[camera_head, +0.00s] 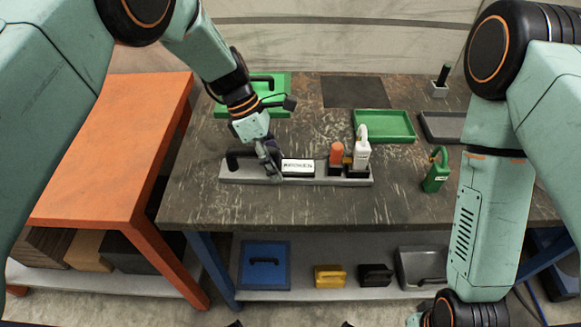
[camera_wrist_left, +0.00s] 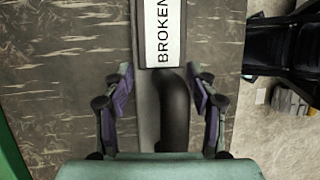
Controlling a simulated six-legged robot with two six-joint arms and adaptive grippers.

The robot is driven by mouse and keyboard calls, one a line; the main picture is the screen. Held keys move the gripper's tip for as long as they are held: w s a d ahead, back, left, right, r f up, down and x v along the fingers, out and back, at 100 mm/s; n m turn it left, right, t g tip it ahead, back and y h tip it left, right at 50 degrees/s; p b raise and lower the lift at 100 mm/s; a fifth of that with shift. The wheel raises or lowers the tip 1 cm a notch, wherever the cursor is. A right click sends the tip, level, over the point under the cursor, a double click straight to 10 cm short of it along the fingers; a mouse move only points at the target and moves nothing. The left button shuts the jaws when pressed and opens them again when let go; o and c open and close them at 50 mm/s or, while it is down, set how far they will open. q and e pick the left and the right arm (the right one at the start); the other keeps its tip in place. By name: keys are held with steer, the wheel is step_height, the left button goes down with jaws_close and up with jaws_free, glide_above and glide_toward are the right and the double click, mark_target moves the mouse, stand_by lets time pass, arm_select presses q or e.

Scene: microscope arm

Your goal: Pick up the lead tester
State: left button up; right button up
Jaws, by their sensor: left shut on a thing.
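A long grey holder (camera_head: 232,178) lies on the dark workbench, with a black handle (camera_head: 238,158) at its left end and a white label reading BROKEN (camera_head: 297,166). An orange tool (camera_head: 337,154) and a white tool (camera_head: 361,154) stand upright at its right end. A green tool (camera_head: 436,172) with a looped top stands apart to the right. I cannot tell which is the lead tester. My left gripper (camera_head: 270,165) is shut on the grey holder, left of the label. In the left wrist view its fingers (camera_wrist_left: 160,88) flank the holder and its black handle (camera_wrist_left: 174,110).
Green trays (camera_head: 384,136) and a grey tray (camera_head: 437,138) lie at the back. A black-handled tool (camera_head: 441,80) stands at the back right. An orange table (camera_head: 110,150) adjoins on the left. The bench front is clear. Boxes sit on the shelf below.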

arm_select(q)
jaws_close()
steer(key=shift+w+r, duration=0.1)
steer(key=shift+d, duration=0.1)
step_height(320, 180, up, 10)
steer(key=shift+p, duration=0.45)
stand_by(0.3)
steer(key=shift+f+b, duration=1.3)
steer(key=shift+f, duration=3.65)
